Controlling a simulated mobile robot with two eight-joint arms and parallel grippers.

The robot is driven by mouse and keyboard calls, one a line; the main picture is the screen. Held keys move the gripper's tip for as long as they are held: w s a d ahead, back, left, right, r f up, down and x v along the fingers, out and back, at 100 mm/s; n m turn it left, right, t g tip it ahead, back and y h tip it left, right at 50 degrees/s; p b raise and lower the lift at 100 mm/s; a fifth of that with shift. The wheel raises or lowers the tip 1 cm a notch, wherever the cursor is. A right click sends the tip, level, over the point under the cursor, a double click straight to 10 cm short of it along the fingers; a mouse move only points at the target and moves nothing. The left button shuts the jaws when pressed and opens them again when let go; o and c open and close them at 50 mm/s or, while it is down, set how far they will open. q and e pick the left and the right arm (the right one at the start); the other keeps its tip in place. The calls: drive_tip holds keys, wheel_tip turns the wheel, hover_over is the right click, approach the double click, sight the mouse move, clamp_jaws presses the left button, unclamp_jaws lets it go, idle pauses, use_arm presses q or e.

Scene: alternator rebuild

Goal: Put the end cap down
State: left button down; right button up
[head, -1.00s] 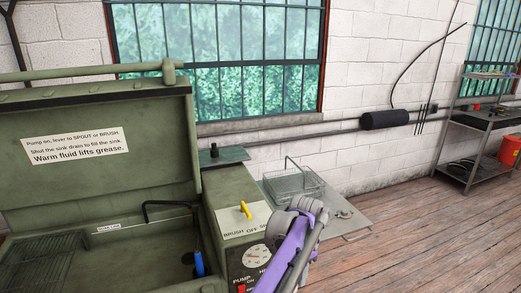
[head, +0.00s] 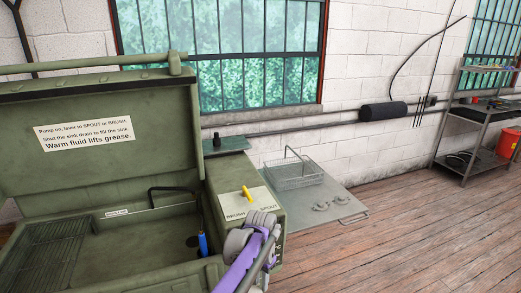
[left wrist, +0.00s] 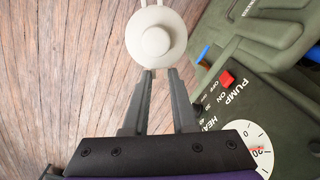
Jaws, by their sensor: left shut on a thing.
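The end cap (left wrist: 157,40) is a pale grey round piece with a raised middle and thin lugs at its rim. It shows at the top middle of the left wrist view. My left gripper (left wrist: 158,76) is shut on its near edge and holds it clear of the wooden floor seen beyond. In the head view my purple left arm rises from the bottom middle, in front of the parts washer's control panel; I cannot make out its fingers or the cap there. My right gripper is in neither view.
The green parts washer (head: 110,85) stands open at left, with a blue-handled brush (head: 203,243) in its sink. A low grey table (head: 345,207) behind it holds a wire basket (head: 295,178) and small metal parts (head: 330,204). Bare floor lies right; a shelf (head: 480,110) stands far right.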

use_arm(q)
drive_tip(key=s+a+f+n, duration=0.3)
drive_tip(key=a+f+n, duration=0.1)
drive_tip(key=a, duration=0.5)
drive_tip(key=s+a+f+n, duration=0.3)
drive_tip(key=s+a+f, duration=0.1)
drive_tip(key=a, duration=0.4)
drive_tip(key=shift+s+a+f+n, duration=0.25)
drive_tip(key=shift+a+f+n, duration=0.15)
drive_tip(key=shift+f, duration=0.5)
